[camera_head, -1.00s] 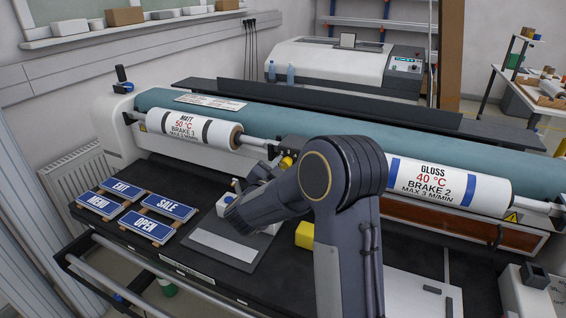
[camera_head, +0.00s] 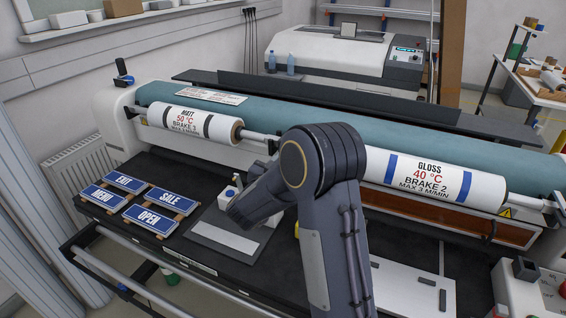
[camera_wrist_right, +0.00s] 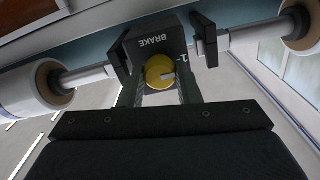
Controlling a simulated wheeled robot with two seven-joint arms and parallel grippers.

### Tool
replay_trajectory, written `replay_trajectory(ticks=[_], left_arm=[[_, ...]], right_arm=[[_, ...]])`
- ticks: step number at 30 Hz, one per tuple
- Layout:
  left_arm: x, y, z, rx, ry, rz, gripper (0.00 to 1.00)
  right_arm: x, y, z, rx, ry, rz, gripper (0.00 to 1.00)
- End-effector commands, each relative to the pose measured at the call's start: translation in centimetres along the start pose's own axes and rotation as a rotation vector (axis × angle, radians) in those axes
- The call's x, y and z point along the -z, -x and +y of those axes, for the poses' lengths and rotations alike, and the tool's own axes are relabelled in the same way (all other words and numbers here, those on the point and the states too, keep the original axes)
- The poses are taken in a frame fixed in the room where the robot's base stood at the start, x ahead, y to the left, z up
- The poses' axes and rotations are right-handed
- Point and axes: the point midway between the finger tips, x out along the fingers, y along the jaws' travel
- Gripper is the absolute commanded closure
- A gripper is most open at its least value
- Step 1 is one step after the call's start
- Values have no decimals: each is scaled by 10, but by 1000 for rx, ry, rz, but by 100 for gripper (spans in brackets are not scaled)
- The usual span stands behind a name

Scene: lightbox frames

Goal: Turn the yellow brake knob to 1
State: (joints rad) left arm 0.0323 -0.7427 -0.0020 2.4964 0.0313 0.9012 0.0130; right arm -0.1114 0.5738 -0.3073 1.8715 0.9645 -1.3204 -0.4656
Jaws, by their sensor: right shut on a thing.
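The yellow brake knob (camera_wrist_right: 159,72) shows in the right wrist view on a dark block (camera_wrist_right: 152,45) printed BRAKE, which appears upside down. A pale pointer line on the knob points right in the picture. A white 1 mark (camera_wrist_right: 181,58) is on the block just right of the knob. My right gripper (camera_wrist_right: 160,82) has a finger on each side of the knob and is shut on it. In the head view my right arm hides the knob and gripper. My left gripper is not in view.
The MATT roll (camera_head: 195,124) and GLOSS roll (camera_head: 432,178) sit on shafts either side of the block. Several blue signs (camera_head: 149,218) lie at left on the black table. A grey sheet with a pale strip (camera_head: 225,238) lies below my right arm.

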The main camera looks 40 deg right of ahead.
Motion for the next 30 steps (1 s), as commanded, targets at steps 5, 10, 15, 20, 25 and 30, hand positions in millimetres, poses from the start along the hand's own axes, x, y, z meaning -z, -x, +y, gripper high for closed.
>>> replay_trajectory(ticks=[5,10,15,20,25,30], left_arm=[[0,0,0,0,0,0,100],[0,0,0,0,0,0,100],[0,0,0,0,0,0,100],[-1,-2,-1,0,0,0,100],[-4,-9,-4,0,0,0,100],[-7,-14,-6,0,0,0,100]], right_arm=[[-2,0,0,0,4,-3,66],[-1,0,0,0,2,-2,48],[-1,0,0,0,1,-1,48],[-1,6,0,2,0,-1,48],[-3,33,-1,6,0,-3,48],[-2,61,-1,4,-1,-2,48]])
